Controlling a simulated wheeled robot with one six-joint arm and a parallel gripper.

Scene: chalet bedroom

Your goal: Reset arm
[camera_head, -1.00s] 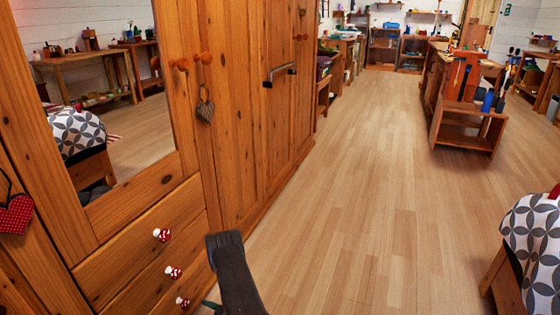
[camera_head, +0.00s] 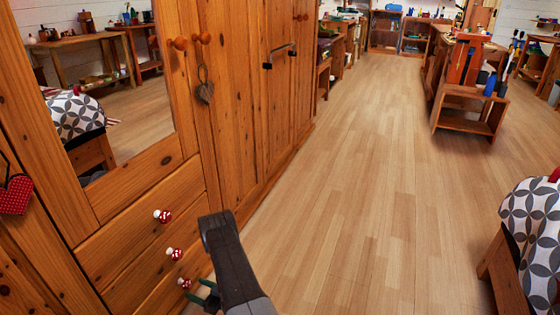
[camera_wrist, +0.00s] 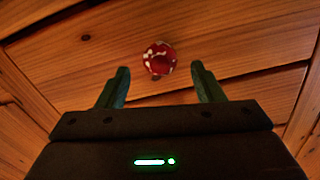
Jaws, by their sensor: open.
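My gripper (camera_wrist: 159,78) is open in the wrist view, its two dark green fingers spread with nothing between them that I can see held. A red and white mushroom-like drawer knob (camera_wrist: 159,58) shows just beyond the gap between the fingertips. Whether the fingers touch it, I cannot tell. In the head view my dark arm rises from the bottom edge, in front of the wooden wardrobe's drawers. Part of my gripper (camera_head: 207,298) shows as green beside the lowest knob (camera_head: 185,283); the rest is hidden behind the arm.
The wardrobe (camera_head: 235,115) with a mirror (camera_head: 95,85) and several drawers fills the left. A low wooden shelf unit (camera_head: 468,122) stands at the right back. A bed or seat with patterned cloth (camera_head: 532,225) is at the right edge. The wooden floor (camera_head: 370,190) between is clear.

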